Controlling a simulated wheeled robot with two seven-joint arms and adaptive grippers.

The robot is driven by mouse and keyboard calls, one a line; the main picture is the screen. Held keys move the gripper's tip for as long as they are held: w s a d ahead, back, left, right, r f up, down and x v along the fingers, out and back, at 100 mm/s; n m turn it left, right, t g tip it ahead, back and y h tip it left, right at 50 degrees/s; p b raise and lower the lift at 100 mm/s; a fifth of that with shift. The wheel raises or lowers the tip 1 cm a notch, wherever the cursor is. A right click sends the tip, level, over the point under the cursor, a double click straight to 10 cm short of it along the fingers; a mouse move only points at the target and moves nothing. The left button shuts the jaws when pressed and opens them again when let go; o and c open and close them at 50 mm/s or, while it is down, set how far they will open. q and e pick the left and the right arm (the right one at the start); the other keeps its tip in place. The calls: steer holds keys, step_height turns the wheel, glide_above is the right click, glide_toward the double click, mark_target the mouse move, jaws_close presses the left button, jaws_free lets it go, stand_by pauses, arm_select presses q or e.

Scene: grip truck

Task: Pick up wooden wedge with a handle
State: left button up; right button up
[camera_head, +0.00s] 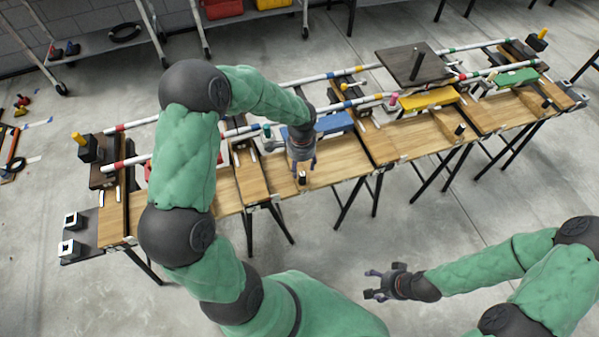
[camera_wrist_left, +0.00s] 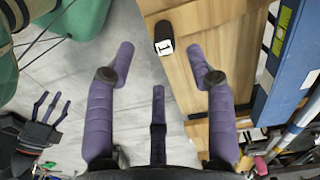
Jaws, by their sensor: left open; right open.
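A black handle (camera_head: 302,178) stands up from the wooden surface just below my left gripper (camera_head: 301,163). In the left wrist view the handle (camera_wrist_left: 163,38) has a pale marked end and sits on a light wooden piece (camera_wrist_left: 185,50), ahead of and between the open fingers. I cannot tell the wedge's outline from the planks around it. My left gripper (camera_wrist_left: 160,75) is open and empty, apart from the handle. My right gripper (camera_head: 378,286) is open and empty in the air over the floor, in front of the table.
A long wooden workbench (camera_head: 330,172) on black trestles runs across the view. A blue block (camera_head: 333,123) lies behind my left gripper, and a yellow block (camera_head: 430,98) further right. Striped rods run along the back. Another dark handle (camera_head: 460,129) stands to the right. The front floor is clear.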

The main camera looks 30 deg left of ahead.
mark_target(303, 174)
arm_select(q)
step_height(303, 174, down, 3)
steer(key=shift+f+b, duration=0.2)
steer(key=shift+b, duration=0.25)
steer(key=f+b, duration=0.1)
steer(key=f, duration=0.2)
steer(key=f+b, duration=0.1)
steer(key=f, duration=0.1)
steer(key=shift+w+d+b, duration=0.1)
steer(key=shift+w+b, duration=0.25)
steer(key=shift+w, duration=0.05)
jaws_close()
